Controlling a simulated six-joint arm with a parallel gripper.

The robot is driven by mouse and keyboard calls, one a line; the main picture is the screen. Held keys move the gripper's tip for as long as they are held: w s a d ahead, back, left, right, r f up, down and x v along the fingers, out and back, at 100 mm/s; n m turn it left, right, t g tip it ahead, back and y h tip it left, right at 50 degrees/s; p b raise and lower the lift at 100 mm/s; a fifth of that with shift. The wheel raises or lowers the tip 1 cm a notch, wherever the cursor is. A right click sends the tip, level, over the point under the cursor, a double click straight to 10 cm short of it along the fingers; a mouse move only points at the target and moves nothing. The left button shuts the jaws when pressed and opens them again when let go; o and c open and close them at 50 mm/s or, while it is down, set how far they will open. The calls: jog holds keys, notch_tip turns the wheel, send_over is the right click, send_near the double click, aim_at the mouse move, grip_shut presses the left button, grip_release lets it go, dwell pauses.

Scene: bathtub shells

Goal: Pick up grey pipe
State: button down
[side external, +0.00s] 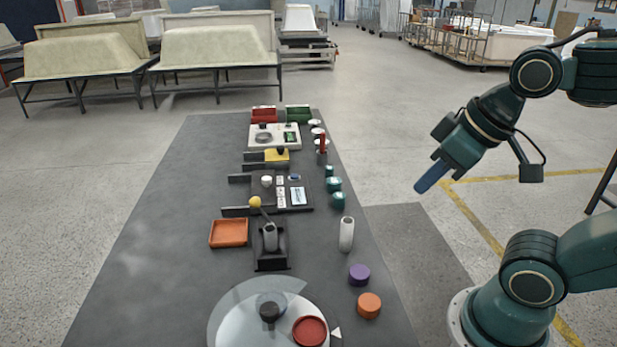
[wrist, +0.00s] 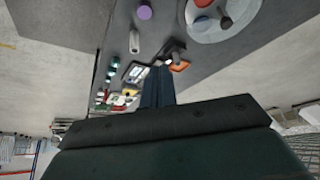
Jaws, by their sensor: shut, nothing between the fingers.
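A grey pipe (side external: 346,234) stands upright on the dark table, right of the black stand. In the wrist view the grey pipe (wrist: 134,42) shows near the top, beyond my fingers. Another grey tube (side external: 270,237) sits in the black stand (side external: 272,262). My gripper (side external: 421,189) is in the air right of the table, well above and apart from the pipe. Its blue fingers are shut and empty; they also show in the wrist view (wrist: 157,72).
A purple puck (side external: 359,275) and an orange puck (side external: 369,305) lie in front of the pipe. An orange tray (side external: 228,233) is left of the stand. A round pale plate (side external: 230,320) holds a red dish (side external: 309,331). Several teal pieces (side external: 335,184) stand behind the pipe. The table's left side is clear.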

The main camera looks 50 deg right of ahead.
dwell(0.3)
jog(key=c, duration=1)
grip_release()
jog(key=shift+w, duration=0.1)
jog(key=m+g+y, duration=0.3)
jog(key=m+y, duration=0.1)
jog(key=m, duration=2)
send_over(270, 229)
jog(key=s+d, duration=0.2)
jog(key=d, duration=0.2)
notch_tip(270, 229, down, 14)
jog(key=r, duration=0.1)
jog(key=x, duration=0.8)
jog(key=shift+s+a+f, duration=0.2)
jog(key=shift+f, duration=0.4)
